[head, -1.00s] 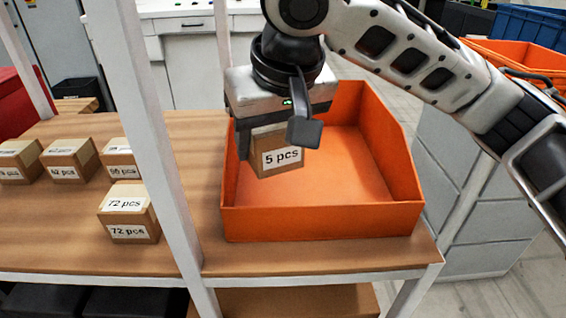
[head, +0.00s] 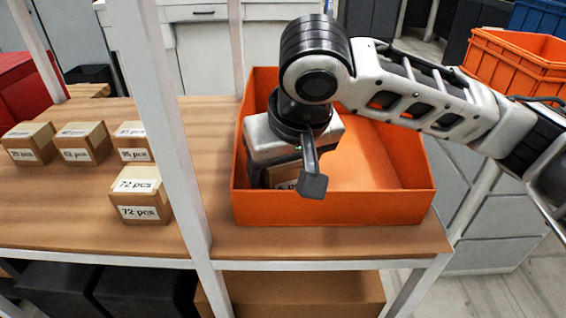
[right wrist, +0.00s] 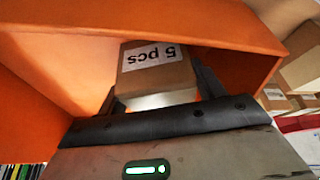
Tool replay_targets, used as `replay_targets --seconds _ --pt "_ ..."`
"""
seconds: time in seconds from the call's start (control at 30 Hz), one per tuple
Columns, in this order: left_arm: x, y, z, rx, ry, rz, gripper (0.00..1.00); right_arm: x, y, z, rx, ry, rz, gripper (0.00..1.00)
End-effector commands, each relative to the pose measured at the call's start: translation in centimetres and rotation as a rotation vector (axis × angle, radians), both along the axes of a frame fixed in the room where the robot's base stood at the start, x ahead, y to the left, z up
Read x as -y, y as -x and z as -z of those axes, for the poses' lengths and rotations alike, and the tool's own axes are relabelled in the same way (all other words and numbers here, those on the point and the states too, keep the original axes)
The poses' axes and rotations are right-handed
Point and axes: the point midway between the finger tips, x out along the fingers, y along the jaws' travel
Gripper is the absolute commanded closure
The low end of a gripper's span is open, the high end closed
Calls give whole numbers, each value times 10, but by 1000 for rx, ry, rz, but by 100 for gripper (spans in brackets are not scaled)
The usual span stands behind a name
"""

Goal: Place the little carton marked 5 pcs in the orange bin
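The little carton marked 5 pcs (head: 284,177) is low inside the orange bin (head: 335,208), near its left front corner, and mostly hidden by my right gripper and the bin's front wall. In the right wrist view the carton (right wrist: 155,75) sits between both fingers of my right gripper (right wrist: 158,98), its label upside down. The fingers look closed against its sides. Whether the carton touches the bin floor is hidden. In the head view my right gripper (head: 284,180) points down into the bin. My left gripper is out of view.
A carton marked 72 pcs (head: 140,203) stands left of the white post (head: 172,130), with several more cartons (head: 82,143) behind it. The bin sits on the wooden table (head: 230,240). Another orange crate (head: 515,65) is at the far right. The bin's right half is empty.

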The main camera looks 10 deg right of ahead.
Motion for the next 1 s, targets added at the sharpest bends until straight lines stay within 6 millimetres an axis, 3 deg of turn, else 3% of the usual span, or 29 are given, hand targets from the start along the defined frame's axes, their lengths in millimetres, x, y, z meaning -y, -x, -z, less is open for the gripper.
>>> replay_targets --seconds 0.37,0.8,1.0 --pt "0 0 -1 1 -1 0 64 0 2 -10 2 0 0 33" --pt "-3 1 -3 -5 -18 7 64 6 35 -91 4 0 -1 33" --pt "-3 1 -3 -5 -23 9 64 8 43 -111 2 0 1 33"
